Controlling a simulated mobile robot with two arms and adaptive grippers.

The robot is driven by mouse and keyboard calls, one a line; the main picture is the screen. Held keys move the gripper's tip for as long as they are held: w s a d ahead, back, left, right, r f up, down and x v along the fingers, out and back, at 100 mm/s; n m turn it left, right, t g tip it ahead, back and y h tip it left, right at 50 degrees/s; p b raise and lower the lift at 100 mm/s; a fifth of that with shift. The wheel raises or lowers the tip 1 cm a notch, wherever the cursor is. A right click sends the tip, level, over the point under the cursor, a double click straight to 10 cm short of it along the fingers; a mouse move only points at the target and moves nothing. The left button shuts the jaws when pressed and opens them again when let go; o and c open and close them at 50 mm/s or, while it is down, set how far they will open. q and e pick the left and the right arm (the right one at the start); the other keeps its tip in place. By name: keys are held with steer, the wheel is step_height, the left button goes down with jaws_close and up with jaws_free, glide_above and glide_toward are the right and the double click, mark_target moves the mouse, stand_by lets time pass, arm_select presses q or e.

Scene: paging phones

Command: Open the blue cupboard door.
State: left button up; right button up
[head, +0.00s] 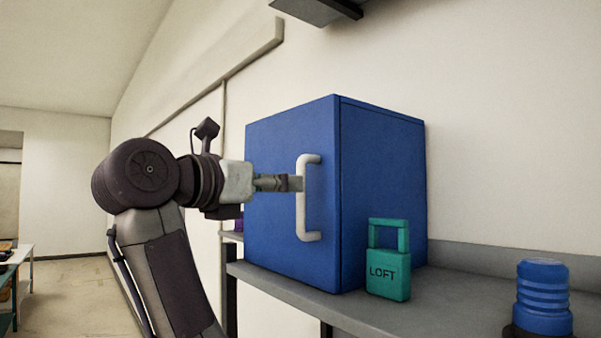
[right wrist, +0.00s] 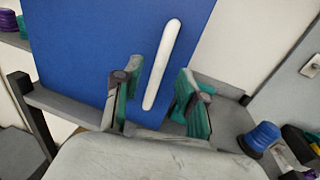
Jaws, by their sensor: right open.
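The blue cupboard (head: 385,165) stands on a grey shelf, its door (head: 275,190) closed. A white vertical bar handle (head: 302,215) is fixed near the door's right edge. My right gripper (head: 296,184) is at the handle's mid-height, its fingertips close to the bar. In the right wrist view, the open fingers of my right gripper (right wrist: 152,90) are spread with the white handle (right wrist: 162,65) between them, in front of the blue door (right wrist: 85,45). I cannot tell whether either finger touches the bar. My left gripper is not in view.
A blue ribbed cylinder (head: 542,290) stands at the right. A purple spool (right wrist: 8,20) shows at the left of the wrist view. A dark fixture (head: 318,8) hangs above.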

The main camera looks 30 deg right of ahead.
steer(key=p, duration=0.2)
glide_above(301, 233)
steer(key=shift+w+d, duration=0.25)
steer(key=shift+w, duration=0.15)
steer(key=shift+s, duration=0.1)
jaws_close()
